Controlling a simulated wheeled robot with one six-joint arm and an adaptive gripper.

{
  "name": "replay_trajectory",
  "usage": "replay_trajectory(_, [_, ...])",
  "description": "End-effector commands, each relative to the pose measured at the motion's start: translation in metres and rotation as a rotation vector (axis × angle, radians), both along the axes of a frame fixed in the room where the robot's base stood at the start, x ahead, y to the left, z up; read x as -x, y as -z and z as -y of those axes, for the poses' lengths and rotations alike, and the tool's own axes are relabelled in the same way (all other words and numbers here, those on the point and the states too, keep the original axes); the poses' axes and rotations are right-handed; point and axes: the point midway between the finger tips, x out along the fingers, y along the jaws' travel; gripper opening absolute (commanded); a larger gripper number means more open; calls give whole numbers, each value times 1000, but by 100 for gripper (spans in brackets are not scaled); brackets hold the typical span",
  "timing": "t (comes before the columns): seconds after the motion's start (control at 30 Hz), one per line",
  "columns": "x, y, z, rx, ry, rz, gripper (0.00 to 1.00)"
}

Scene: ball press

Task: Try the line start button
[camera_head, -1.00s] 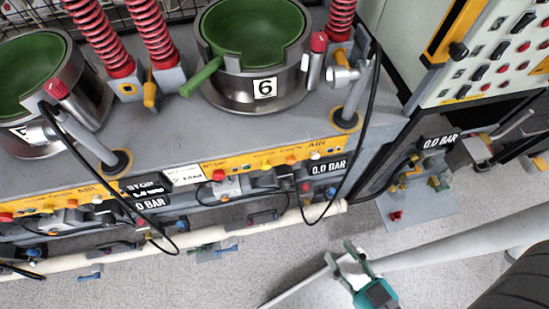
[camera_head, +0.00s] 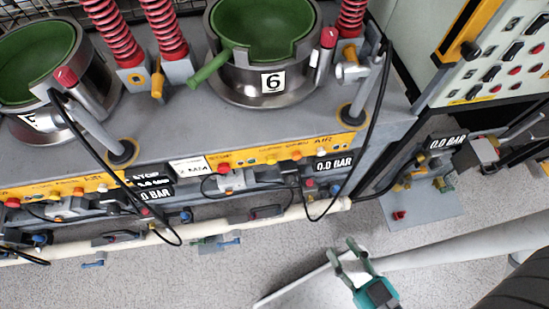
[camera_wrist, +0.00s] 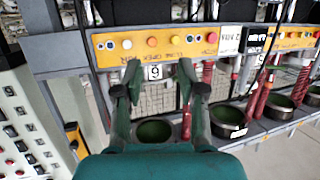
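A yellow button strip (camera_head: 250,160) runs along the front edge of the press bench under the green bowl marked 6. It carries a red button (camera_head: 224,168), orange buttons (camera_head: 296,147) and a white button (camera_head: 315,141). In the wrist view the strip (camera_wrist: 195,50) has a red button (camera_wrist: 212,38), an orange button (camera_wrist: 175,40) and a white button (camera_wrist: 127,44). No readable label tells which one is line start. My gripper (camera_head: 345,257) is open and empty, in front of the bench and apart from it. Its fingers (camera_wrist: 159,75) frame the strip in the wrist view.
A control panel (camera_head: 510,55) with red and black switches stands at the right; it also shows in the wrist view (camera_wrist: 25,125). Black cables (camera_head: 368,130) loop before the bench front. A pale pipe (camera_head: 220,228) runs below.

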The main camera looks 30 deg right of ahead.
Motion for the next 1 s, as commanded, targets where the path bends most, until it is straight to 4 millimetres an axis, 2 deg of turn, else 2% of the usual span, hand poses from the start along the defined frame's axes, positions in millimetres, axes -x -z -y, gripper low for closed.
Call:
replay_trajectory(0.47, [0,0,0,0,0,0,40])
replay_trajectory(0.53, [0,0,0,0,0,0,28])
replay_trajectory(0.63, [0,0,0,0,0,0,2])
replay_trajectory(0.67, [0,0,0,0,0,0,0])
replay_trajectory(1.0, [0,0,0,0,0,0,0])
